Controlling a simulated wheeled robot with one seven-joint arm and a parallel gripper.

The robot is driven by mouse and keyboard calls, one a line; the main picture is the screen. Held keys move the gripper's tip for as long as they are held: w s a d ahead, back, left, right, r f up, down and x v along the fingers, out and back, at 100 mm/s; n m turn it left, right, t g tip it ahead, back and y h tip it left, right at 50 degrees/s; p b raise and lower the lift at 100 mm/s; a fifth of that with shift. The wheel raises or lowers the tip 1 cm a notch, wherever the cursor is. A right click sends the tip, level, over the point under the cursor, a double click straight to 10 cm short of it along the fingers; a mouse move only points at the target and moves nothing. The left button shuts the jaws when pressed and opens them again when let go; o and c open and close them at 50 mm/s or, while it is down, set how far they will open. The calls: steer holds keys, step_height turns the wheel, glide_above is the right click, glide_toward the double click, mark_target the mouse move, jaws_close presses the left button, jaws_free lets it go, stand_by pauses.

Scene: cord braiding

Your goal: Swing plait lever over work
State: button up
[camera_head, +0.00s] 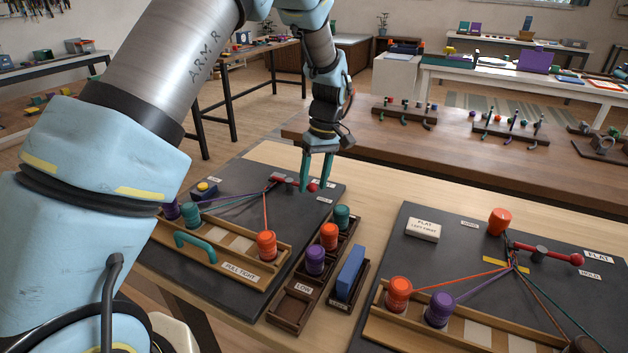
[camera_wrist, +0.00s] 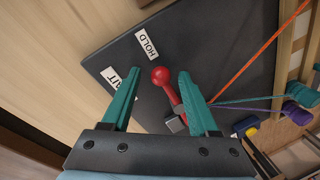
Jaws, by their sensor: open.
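The plait lever on the left board is a red arm with a round red knob (camera_wrist: 160,74) and a grey pivot block, lying low over the dark board (camera_head: 230,290). In the head view its knob (camera_head: 312,187) shows near my fingertips. My gripper (camera_head: 316,187) has teal fingers, open and pointing down at the lever. In the wrist view the knob lies between the open fingertips (camera_wrist: 159,72), with nothing gripped; I cannot tell whether they touch it. A HOLD label (camera_wrist: 146,45) is near the knob; another label is partly hidden by a finger.
Orange (camera_head: 266,245), teal and purple (camera_head: 169,209) bobbins have cords running toward the lever. A wooden tray (camera_head: 300,302) of spare bobbins stands between the boards. A second board (camera_head: 430,262) on the right has its own red lever (camera_head: 545,253). A brown bench is behind.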

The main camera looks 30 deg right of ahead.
step_height(320, 180, up, 11)
steer(key=d+b, duration=0.1)
steer(key=d, duration=0.1)
steer(key=shift+f+b, duration=0.2)
steer(key=shift+b, duration=0.15)
steer(key=shift+w, duration=0.1)
